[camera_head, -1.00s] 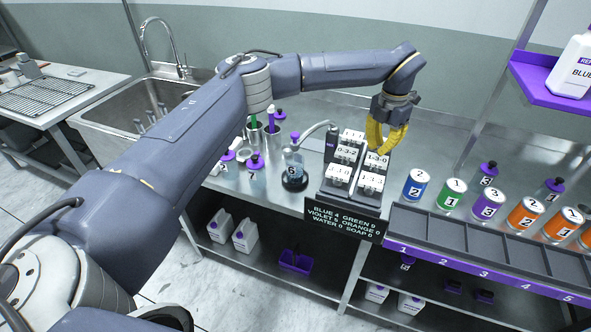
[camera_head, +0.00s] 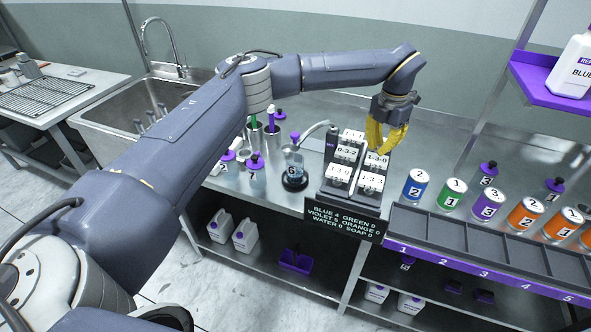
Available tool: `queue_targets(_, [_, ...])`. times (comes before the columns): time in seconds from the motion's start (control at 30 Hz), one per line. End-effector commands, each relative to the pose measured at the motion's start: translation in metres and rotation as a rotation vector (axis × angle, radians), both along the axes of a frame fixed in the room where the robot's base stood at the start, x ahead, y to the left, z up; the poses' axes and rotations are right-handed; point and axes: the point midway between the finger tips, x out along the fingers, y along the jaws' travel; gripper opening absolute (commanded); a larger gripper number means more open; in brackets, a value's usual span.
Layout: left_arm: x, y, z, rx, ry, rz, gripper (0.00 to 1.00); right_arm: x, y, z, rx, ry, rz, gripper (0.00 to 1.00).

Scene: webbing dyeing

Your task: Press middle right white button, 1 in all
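The button panel (camera_head: 325,188) stands on the steel bench, a dark sloped box with white labelled buttons in two columns. The middle right white button (camera_head: 377,161) shows just below my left gripper's yellow fingers. My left gripper (camera_head: 383,147) points down over the panel's right column, its fingertips close together and no object seen between them. Its fingers hide the panel's upper right part. I cannot tell whether the fingertips touch the middle right button. My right gripper is out of view.
A dark sign (camera_head: 343,218) with colour counts hangs at the panel's front. A beaker (camera_head: 293,168) stands left of it. Coloured cans (camera_head: 415,185) and a purple-edged numbered rack (camera_head: 470,262) are at the right. A sink (camera_head: 130,105) is at the back left.

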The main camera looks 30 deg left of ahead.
Motion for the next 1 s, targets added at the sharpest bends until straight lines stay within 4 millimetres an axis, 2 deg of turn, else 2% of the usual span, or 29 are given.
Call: queue_targets(1.0, [0.0,0.0,-0.033,0.0,0.001,0.0,0.0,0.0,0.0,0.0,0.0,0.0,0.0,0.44])
